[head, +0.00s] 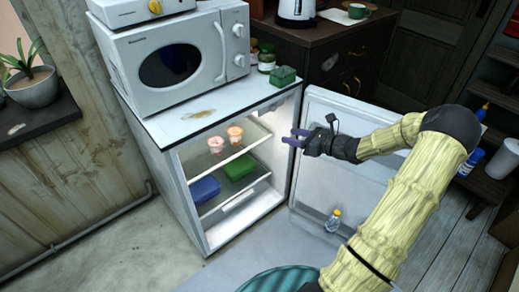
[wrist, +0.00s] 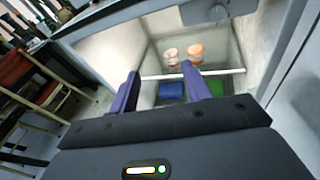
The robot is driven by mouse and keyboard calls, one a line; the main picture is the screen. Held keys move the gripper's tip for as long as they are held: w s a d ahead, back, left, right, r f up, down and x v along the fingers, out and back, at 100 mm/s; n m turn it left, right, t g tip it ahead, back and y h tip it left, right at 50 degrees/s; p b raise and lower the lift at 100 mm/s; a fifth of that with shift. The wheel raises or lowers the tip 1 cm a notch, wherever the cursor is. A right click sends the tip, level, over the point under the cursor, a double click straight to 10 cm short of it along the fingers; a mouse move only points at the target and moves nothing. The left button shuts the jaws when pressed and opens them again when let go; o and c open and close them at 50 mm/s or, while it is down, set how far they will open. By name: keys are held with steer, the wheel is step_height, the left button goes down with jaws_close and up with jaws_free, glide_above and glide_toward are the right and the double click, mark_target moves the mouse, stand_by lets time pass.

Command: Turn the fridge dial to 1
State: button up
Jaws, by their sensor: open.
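The small white fridge (head: 180,200) stands with its door (head: 318,185) swung open to the right. In the wrist view a small grey round knob (wrist: 218,12), which looks like the dial, sits under the fridge's top, near the upper edge. Its marks are too small to read. In the head view I cannot make out the dial clearly. My gripper (head: 293,138) is open and empty, in front of the fridge opening by the door's inner side. In the wrist view its two purple fingers (wrist: 160,92) point into the fridge, apart from the knob.
Inside are two pinkish cups (head: 225,138) on the upper shelf, with a blue container (head: 204,190) and a green container (head: 238,167) below. A bottle (head: 333,220) stands in the door. A microwave (head: 180,62) and a green box (head: 285,76) are on top.

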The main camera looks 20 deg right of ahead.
steer(key=s+a+r+n+g+h+p, duration=0.1)
steer(key=s+a+r+n+g+p, duration=0.3)
steer(key=a+n, duration=0.3)
steer(key=s+a+r+n+g+h+p, duration=0.1)
steer(key=s+a+r+n+g+p, duration=0.2)
steer(key=s+a+n+g+p, duration=0.3)
steer(key=shift+s+a+r+n+h, duration=0.4)
steer(key=shift+a+n, duration=0.2)
steer(key=shift+a, duration=0.95)
steer(key=s+a+r+n+h, duration=0.4)
steer(key=s+r+n+h, duration=0.3)
steer(key=s+n, duration=0.65)
step_height(320, 180, up, 14)
steer(key=w+n+p, duration=0.2)
steer(key=p, duration=1.1)
steer(key=shift+w+d+f+p, duration=0.2)
steer(key=shift+w+d+p, duration=0.05)
steer(key=shift+w+p, duration=0.15)
